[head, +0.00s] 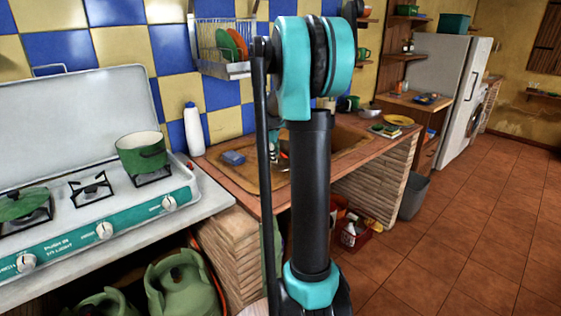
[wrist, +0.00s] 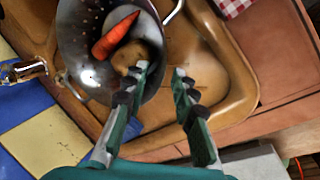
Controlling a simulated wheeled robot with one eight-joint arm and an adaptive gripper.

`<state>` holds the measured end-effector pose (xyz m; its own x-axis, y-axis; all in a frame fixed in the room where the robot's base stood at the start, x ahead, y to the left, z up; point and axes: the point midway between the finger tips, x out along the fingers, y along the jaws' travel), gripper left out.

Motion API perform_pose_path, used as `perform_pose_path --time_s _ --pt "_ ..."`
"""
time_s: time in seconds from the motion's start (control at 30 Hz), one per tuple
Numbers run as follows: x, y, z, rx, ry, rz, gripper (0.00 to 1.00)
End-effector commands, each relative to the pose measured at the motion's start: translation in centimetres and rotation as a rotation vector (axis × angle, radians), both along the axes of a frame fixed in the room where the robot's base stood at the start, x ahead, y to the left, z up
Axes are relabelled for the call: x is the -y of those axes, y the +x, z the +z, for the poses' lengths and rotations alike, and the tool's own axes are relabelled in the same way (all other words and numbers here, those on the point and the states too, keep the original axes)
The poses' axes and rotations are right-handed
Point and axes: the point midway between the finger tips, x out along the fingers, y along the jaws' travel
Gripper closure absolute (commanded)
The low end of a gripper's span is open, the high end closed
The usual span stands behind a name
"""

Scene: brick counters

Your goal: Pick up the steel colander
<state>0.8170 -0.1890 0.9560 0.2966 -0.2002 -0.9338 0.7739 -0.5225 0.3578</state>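The steel colander (wrist: 85,45) is at the upper left in the wrist view, a grey bowl with small holes, sitting in the tan sink (wrist: 215,75). A carrot (wrist: 115,35) and a round brown potato-like thing (wrist: 130,55) lie in it. My gripper (wrist: 160,71) is open, with the left finger overlapping the colander's near right rim and the right finger over the bare basin. Nothing is between the fingertips except perhaps the rim; contact cannot be told.
A metal tap (wrist: 22,72) is left of the colander, and a checked cloth (wrist: 232,7) lies on the counter. In the head view, the stove (head: 100,205) with a green pot (head: 141,153), a white bottle (head: 194,130) and a blue sponge (head: 232,158) are left of my arm. Floor is clear at right.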

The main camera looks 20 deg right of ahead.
Motion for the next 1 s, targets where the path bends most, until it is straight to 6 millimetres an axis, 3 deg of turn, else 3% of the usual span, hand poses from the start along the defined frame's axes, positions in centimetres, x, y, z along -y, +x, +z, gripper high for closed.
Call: perform_pose_path --time_s 0.2,0.5,0.73,1.0 --pt "0.9 0.6 -2.6 0.000 0.000 -0.001 0.73" --pt "1.0 0.7 -3.1 0.000 0.000 0.000 0.73" --pt "1.0 0.7 -3.1 0.000 0.000 0.000 1.00" --pt "1.0 0.7 -3.1 0.000 0.000 0.000 1.00"
